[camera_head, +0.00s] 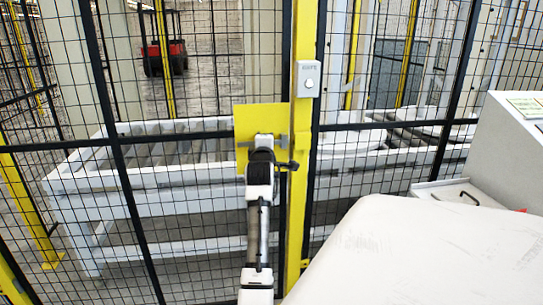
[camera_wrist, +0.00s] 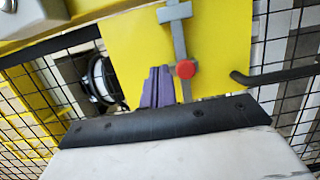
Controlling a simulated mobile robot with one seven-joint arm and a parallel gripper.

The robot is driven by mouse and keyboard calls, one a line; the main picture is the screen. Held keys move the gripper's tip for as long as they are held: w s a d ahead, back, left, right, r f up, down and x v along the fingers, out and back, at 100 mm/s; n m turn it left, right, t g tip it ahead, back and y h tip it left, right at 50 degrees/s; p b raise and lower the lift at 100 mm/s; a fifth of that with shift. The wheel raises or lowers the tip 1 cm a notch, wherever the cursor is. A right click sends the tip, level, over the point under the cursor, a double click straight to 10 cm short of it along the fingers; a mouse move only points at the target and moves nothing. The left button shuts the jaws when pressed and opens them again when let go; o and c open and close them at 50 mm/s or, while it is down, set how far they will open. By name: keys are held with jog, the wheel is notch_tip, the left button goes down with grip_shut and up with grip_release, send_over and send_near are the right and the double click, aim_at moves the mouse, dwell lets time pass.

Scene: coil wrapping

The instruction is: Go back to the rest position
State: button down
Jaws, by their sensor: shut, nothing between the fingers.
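My gripper shows in the wrist view as purple fingers (camera_wrist: 160,72), close together and empty. They point at a yellow plate (camera_wrist: 216,45) and lie just left of a grey latch bar with a red knob (camera_wrist: 185,69); I cannot tell whether they touch anything. In the head view my arm reaches forward to the same yellow plate (camera_head: 246,113) on the fence. My wrist end (camera_head: 262,143) is in front of the plate's lower part there, and the fingertips are hidden.
A black mesh fence (camera_head: 190,133) with a yellow post (camera_head: 303,130) stands in front. A grey button box (camera_head: 307,79) is on the post. A white conveyor frame (camera_head: 180,180) is behind the mesh. A dark handle bar (camera_wrist: 270,75) sticks out right of the plate. A grey cabinet (camera_head: 500,140) stands at right.

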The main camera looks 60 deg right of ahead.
jog(key=s+a+b, duration=0.1)
jog(key=s+a, duration=0.3)
jog(key=shift+a+r, duration=0.15)
jog(key=shift+a, duration=0.1)
jog(key=shift+s, duration=0.1)
